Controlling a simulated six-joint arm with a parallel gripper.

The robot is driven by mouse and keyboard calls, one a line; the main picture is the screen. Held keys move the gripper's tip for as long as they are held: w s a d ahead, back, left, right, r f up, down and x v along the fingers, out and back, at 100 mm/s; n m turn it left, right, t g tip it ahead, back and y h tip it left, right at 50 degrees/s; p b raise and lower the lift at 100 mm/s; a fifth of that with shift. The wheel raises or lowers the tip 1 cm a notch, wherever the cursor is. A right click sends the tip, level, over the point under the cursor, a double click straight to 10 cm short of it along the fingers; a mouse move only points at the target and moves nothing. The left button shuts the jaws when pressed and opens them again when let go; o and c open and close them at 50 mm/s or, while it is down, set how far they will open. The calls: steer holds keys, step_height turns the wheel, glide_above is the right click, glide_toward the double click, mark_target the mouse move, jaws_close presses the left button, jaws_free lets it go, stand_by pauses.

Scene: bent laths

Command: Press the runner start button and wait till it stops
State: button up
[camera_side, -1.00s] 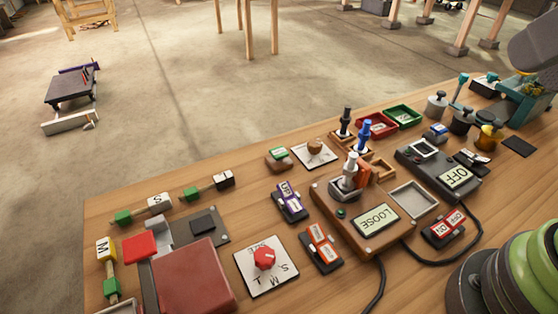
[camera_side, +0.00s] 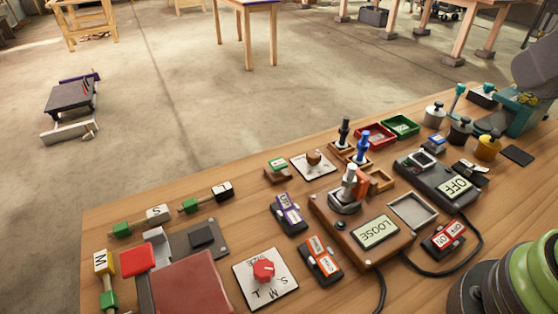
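No button in view is clearly marked as the runner start. A control box (camera_side: 350,243) with a joystick (camera_side: 347,190) and a display reading LOOSE (camera_side: 376,231) stands in the middle of the bench; a small button (camera_side: 340,224) sits on its face. Right of it is a grey box (camera_side: 425,172) with a display reading OFF (camera_side: 457,188). A purple switch (camera_side: 289,213) and an orange switch (camera_side: 320,260) lie to the left, and a red and white switch (camera_side: 444,238) to the right. My gripper is out of view.
A red knob (camera_side: 263,269) sits on a lettered plate. A red block (camera_side: 138,259) and large red pad (camera_side: 190,285) are at left. Red (camera_side: 377,134) and green (camera_side: 401,126) trays stand at the back. Cables cross the bench's front. A low dark trolley (camera_side: 70,102) stands on the floor.

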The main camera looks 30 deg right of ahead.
jaws_close()
stand_by(1.4)
